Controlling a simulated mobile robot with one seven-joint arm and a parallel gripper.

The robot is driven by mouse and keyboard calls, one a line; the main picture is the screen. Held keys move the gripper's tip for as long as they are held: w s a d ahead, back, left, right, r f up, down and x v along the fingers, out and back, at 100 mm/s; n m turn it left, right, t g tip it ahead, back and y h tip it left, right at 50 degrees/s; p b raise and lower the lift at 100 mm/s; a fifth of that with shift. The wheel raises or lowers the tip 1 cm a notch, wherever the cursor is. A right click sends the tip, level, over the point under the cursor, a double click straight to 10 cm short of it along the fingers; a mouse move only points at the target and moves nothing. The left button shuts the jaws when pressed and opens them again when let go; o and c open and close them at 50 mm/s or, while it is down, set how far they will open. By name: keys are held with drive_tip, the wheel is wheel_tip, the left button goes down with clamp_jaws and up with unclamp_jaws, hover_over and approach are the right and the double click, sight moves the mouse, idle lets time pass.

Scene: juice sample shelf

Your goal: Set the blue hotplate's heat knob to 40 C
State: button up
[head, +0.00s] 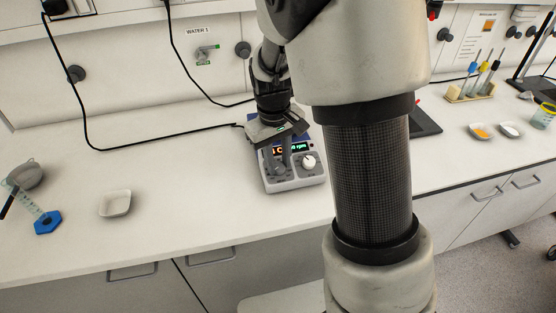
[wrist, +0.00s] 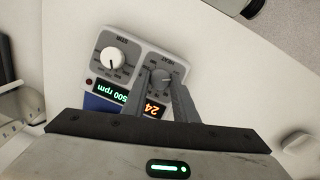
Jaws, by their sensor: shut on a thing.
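The blue hotplate (head: 295,183) stands on the white bench, its grey front panel towards the bench edge; its blue part (wrist: 96,103) shows in the wrist view. My gripper (head: 278,168) reaches down over the panel. In the wrist view its two fingers (wrist: 160,80) are shut on the heat knob (wrist: 160,76), one on each side, under the HEAT label. The white stir knob (wrist: 112,57) is clear of the fingers. The orange display (wrist: 155,108) reads 24, partly covered by my fingers. The green display (wrist: 110,93) reads 500 rpm.
A black cable (head: 165,138) runs along the back. A dark mat (head: 424,120), small dishes and a tube rack (head: 470,92) are on the right. The bench just left of the hotplate is clear.

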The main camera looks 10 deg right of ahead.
sight(279, 169)
drive_tip(key=shift+d+m+y, duration=0.1)
drive_tip(key=shift+m+y, duration=0.2)
drive_tip(key=shift+m, duration=0.8)
drive_tip(key=o, duration=1.1)
drive_tip(key=shift+c, duration=0.2)
wheel_tip(279, 169, up, 18)
drive_tip(key=p, duration=0.1)
drive_tip(key=shift+s+f, duration=0.25)
drive_tip(key=shift+s, duration=0.15)
